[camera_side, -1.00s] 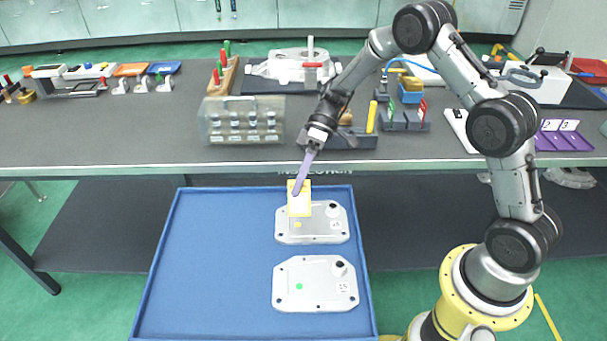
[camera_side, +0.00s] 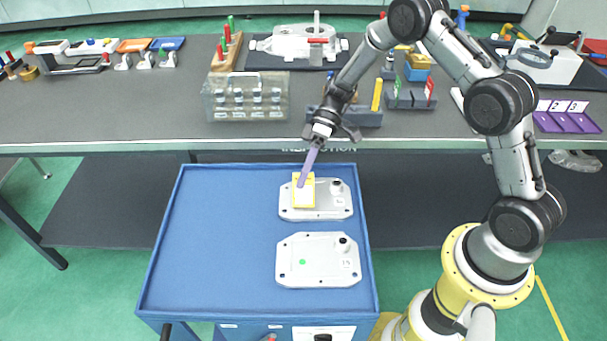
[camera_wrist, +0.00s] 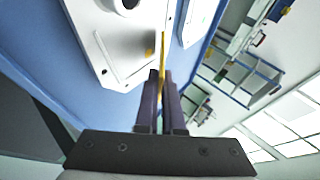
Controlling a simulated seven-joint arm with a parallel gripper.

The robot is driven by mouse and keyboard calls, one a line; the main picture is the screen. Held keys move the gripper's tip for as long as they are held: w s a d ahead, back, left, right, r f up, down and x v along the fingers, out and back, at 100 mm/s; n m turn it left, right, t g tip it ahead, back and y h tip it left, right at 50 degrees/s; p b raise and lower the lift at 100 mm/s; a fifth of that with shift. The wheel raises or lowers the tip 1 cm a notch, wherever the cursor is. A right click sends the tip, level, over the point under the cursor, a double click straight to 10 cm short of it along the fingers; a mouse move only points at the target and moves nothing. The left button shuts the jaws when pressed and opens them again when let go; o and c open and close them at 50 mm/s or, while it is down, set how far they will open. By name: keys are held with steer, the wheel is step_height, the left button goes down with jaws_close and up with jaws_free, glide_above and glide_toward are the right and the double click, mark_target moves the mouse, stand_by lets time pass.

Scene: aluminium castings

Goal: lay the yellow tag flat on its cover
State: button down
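The yellow tag (camera_side: 308,197), a thin plate with a pale face, is held at its upper part in my gripper (camera_side: 301,184), whose purple fingers are shut on it. In the wrist view the tag (camera_wrist: 164,45) shows edge-on as a narrow yellow strip between the fingertips (camera_wrist: 160,78), so it is not flat. It stands over the left part of the rear silvery cover (camera_side: 333,201). That cover's yellow dot (camera_wrist: 148,52) shows in the wrist view, beside the tag; the side view hides it. I cannot tell whether the tag touches the cover.
A second cover (camera_side: 325,262) with a green dot (camera_side: 302,262) lies nearer the front of the blue tray-like top (camera_side: 215,240). The left half of that top is bare. Behind it, the dark bench (camera_side: 120,120) carries a clear box (camera_side: 245,97) and several fixtures.

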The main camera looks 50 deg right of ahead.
steer(key=c, duration=1)
jaws_free()
steer(key=shift+o, duration=0.2)
steer(key=v, duration=1.3)
steer(key=shift+d+r, duration=0.25)
steer(key=shift+r, duration=0.1)
